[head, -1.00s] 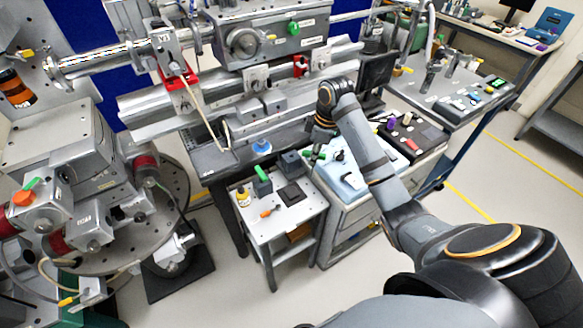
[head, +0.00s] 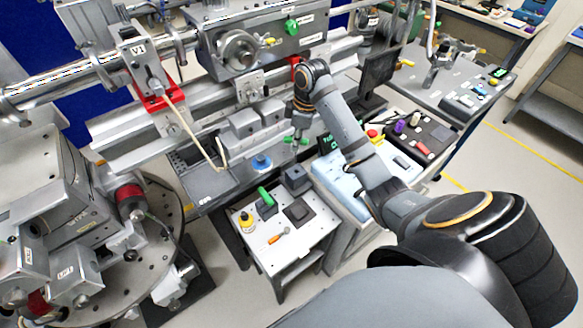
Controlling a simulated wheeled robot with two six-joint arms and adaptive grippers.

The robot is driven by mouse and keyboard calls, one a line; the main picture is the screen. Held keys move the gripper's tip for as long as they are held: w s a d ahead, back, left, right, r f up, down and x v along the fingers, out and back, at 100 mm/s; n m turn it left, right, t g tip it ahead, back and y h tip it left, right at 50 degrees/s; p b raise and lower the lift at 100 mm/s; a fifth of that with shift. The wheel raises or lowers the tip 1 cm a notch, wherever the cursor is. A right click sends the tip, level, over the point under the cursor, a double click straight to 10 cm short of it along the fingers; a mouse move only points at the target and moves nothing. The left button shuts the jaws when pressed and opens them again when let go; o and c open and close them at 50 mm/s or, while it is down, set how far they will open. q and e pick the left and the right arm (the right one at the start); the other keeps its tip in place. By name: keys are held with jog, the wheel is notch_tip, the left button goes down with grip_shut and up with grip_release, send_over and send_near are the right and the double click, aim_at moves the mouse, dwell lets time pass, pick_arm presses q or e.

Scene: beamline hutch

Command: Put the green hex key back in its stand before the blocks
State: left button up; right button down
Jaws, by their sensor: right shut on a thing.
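My right gripper (head: 299,131) is shut on the green hex key (head: 303,141), of which only small green ends show beside the fingertips. It hangs above the near edge of the grey bench, behind the small white table (head: 262,257). On that table a green-handled item (head: 266,196) stands at a dark block (head: 266,209). A second dark block (head: 296,178) stands to its right, and a flat black pad (head: 299,212) lies in front. I cannot tell for certain which is the hex key's stand. My left gripper is not in view.
A yellow bottle (head: 246,222) and an orange-handled tool (head: 278,236) are on the small table. A light-blue case (head: 343,169) lies to the right. The beamline rail and a wheel-fitted housing (head: 238,48) stand behind. A round stage is at left.

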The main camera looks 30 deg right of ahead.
jog(key=f, duration=0.3)
jog(key=f+b, duration=0.1)
jog(key=shift+s+f, duration=0.3)
jog(key=shift+f, duration=0.3)
notch_tip(320, 180, down, 4)
jog(key=shift+s+r, duration=0.1)
jog(key=shift+f, duration=0.25)
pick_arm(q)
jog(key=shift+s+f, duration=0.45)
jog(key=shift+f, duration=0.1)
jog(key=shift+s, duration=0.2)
pick_arm(e)
jog(key=shift+f, duration=0.2)
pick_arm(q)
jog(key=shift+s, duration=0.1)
pick_arm(e)
jog(key=c, duration=1.3)
grip_release()
jog(key=shift+r, duration=0.1)
